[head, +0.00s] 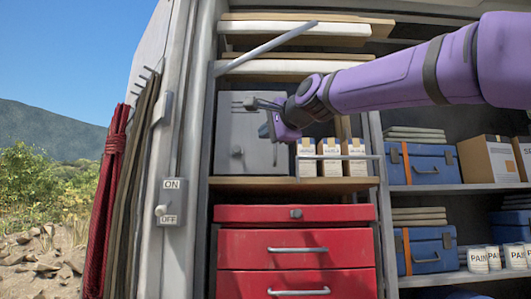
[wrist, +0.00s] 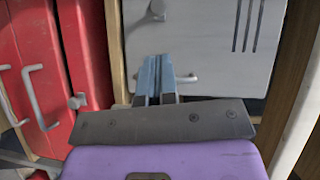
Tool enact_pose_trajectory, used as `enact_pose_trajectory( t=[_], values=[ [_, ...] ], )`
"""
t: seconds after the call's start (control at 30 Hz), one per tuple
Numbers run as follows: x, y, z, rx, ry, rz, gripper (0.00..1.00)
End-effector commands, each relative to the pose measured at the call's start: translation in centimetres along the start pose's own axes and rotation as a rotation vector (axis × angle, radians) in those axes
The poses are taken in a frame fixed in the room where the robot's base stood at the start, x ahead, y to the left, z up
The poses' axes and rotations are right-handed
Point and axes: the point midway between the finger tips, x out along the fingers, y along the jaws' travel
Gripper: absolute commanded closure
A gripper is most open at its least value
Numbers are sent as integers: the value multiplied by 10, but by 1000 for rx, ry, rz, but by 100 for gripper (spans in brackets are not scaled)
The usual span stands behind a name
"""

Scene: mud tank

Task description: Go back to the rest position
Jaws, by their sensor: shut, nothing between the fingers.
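My gripper (head: 265,130) is at the end of my purple arm, which reaches in from the right in the head view. It is in front of a grey metal cabinet (head: 230,120) on the shelf above the red drawers. In the wrist view my gripper's blue-grey fingers (wrist: 157,78) are together with nothing between them. Beyond them is the grey cabinet's door (wrist: 200,40), with a handle and slots. Whether the fingertips touch the door cannot be told.
A red drawer cabinet (head: 296,247) stands below. White cartons (head: 330,156) sit right of my gripper behind a thin rail. Blue cases (head: 430,165) and paint cans fill the right shelves. An ON/OFF switch (head: 161,210) is on the left post. Cloths (head: 112,190) hang farther left.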

Motion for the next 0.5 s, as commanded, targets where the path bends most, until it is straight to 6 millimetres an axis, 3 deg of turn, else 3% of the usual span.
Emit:
enact_pose_trajectory(
  t=[0.3,0.37,0.5],
  values=[
    [-6,8,-1,-32,7,24,100],
    [-15,21,-2,-78,17,57,100],
    [-53,77,-11,-261,41,207,100]
  ],
)
